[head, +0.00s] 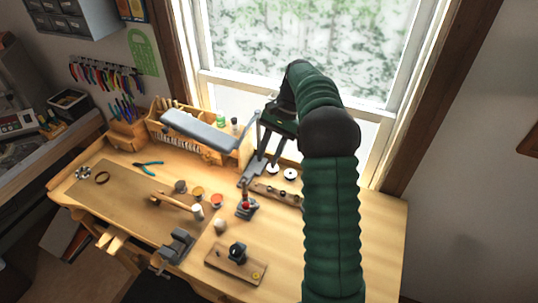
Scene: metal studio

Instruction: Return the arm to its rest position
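My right arm comes up from the bottom right in a dark green ribbed sleeve, bends at a black joint and folds back toward the window. My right gripper (261,168) hangs down from its end over the back of the workbench (375,222), in front of the window. Its two dark fingers appear spread apart, with nothing seen between them. The arm hides part of the bench's right side. Whether the fingertips touch anything behind them is hard to tell. My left gripper does not show.
A grey lamp head (198,130) and a wooden tool rack (165,128) stand left of the gripper. Small jars (216,200), a hammer (172,204), blue pliers (148,164) and a wooden block (232,266) lie on the bench. The bench's right end is mostly clear.

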